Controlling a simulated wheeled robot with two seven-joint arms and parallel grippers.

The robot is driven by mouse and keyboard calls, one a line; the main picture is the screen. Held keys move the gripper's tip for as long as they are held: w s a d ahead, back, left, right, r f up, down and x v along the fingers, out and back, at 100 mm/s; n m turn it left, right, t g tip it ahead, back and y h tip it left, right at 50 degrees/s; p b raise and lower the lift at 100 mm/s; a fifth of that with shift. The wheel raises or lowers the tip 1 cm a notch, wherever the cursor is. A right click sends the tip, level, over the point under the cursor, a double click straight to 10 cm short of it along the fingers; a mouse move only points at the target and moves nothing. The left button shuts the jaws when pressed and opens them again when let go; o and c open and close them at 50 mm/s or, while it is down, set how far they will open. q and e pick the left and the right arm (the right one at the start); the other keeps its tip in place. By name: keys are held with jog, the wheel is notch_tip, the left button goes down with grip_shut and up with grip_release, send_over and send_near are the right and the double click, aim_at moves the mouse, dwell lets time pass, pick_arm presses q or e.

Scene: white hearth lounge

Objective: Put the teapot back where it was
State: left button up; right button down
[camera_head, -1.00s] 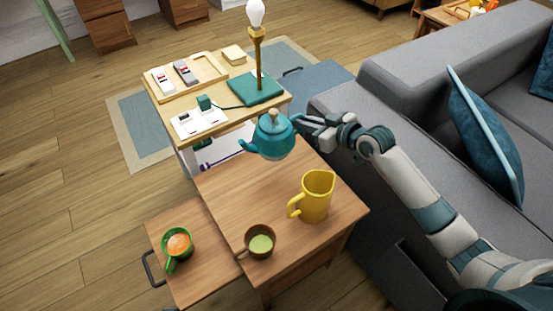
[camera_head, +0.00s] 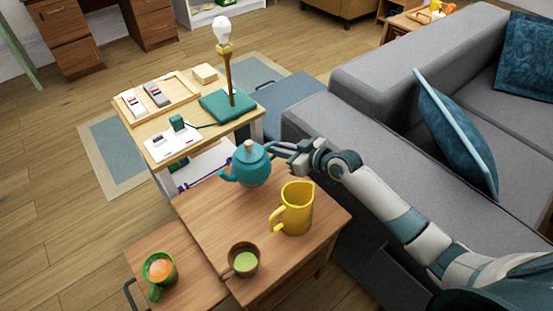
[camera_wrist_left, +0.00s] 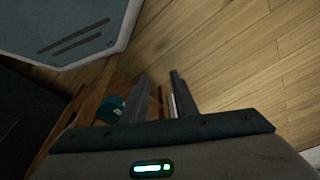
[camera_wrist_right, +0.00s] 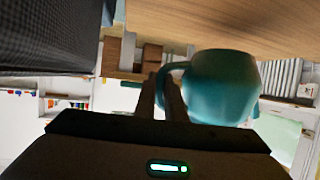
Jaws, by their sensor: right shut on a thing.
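The teal teapot (camera_head: 250,167) is at the far end of the wooden table (camera_head: 205,210), lid up and spout pointing left. My right gripper (camera_head: 282,150) comes from the right and is shut on its handle. The right wrist view shows the teapot (camera_wrist_right: 222,88) close up, with its handle between the fingers (camera_wrist_right: 160,82). I cannot tell whether its base touches the tabletop. My left gripper is outside the head view; in the left wrist view its fingers (camera_wrist_left: 159,78) are apart with nothing between them.
A yellow pitcher (camera_head: 294,210) and a brown cup (camera_head: 241,260) stand on the table. A green mug (camera_head: 159,272) is on the lower wooden surface at left. A side table holds a lamp (camera_head: 229,80) and tray (camera_head: 187,86). The grey sofa (camera_head: 380,97) borders the right.

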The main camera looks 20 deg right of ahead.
pick_arm(q)
jog(key=shift+r, duration=0.4)
jog(key=shift+f, duration=0.1)
pick_arm(e)
jog(key=shift+f, duration=0.1)
jog(key=shift+f, duration=0.3)
notch_tip(320, 180, down, 3)
jog(key=shift+r+b, duration=0.2)
jog(key=shift+b, duration=0.1)
jog(key=shift+f, duration=0.2)
pick_arm(q)
jog(key=shift+s+r, duration=0.6)
jog(key=shift+r, duration=0.25)
jog(key=shift+a, duration=0.1)
pick_arm(e)
jog(key=shift+f, duration=0.15)
pick_arm(q)
jog(key=shift+w, duration=0.25)
pick_arm(e)
jog(key=c, duration=1.8)
grip_release()
jog(key=shift+c, duration=0.2)
